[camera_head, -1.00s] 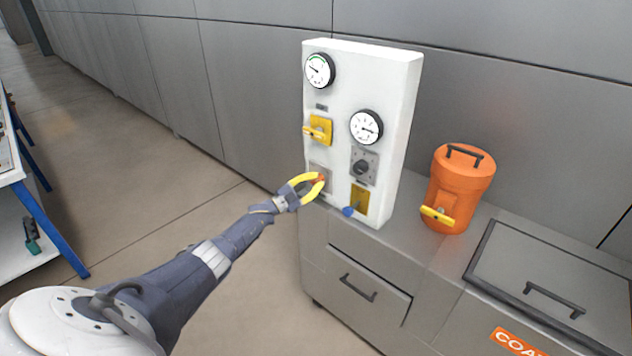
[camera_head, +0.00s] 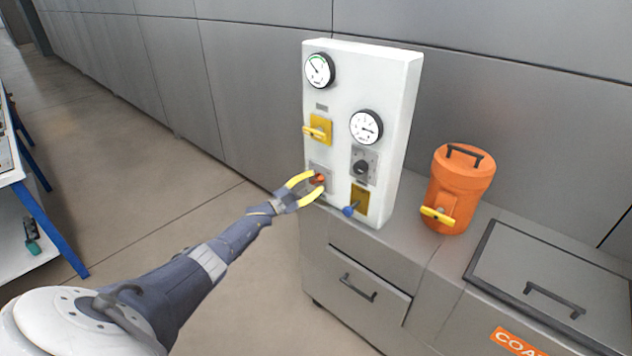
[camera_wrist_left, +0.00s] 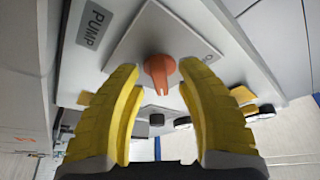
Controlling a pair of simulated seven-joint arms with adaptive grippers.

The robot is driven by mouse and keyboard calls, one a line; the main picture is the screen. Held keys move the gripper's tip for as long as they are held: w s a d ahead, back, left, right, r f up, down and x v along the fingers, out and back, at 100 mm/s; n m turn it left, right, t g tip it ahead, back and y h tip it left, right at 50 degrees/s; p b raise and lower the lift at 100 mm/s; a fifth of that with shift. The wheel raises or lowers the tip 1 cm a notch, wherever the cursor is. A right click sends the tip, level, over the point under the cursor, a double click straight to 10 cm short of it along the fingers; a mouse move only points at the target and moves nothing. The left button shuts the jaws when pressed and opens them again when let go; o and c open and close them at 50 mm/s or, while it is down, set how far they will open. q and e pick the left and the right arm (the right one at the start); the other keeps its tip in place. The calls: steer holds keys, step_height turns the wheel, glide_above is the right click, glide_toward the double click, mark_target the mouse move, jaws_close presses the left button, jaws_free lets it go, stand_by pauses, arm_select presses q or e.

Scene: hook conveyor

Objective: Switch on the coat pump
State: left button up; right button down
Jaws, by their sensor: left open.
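The white control panel (camera_head: 338,130) stands on the grey cabinet. Low on its left side is a grey plate with an orange-red knob (camera_head: 318,179). In the left wrist view the knob (camera_wrist_left: 160,72) sits beside a "PUMP" label (camera_wrist_left: 94,24), its narrow end pointing toward the gripper. My left gripper (camera_head: 312,187) is open with yellow fingers at the panel. In the wrist view its fingertips (camera_wrist_left: 160,77) stand on either side of the knob, with gaps visible to both. My right gripper is not in view.
The panel also carries a yellow lever (camera_head: 318,130), a dark knob (camera_head: 362,167), a blue-tipped lever (camera_head: 349,211) and two gauges. An orange canister (camera_head: 460,190) stands right of it on the cabinet top (camera_head: 405,235).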

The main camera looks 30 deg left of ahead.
arm_select(q)
steer(key=v, duration=1)
steer(key=shift+s, duration=0.35)
steer(key=shift+a+f, duration=0.1)
steer(key=shift+f, duration=0.05)
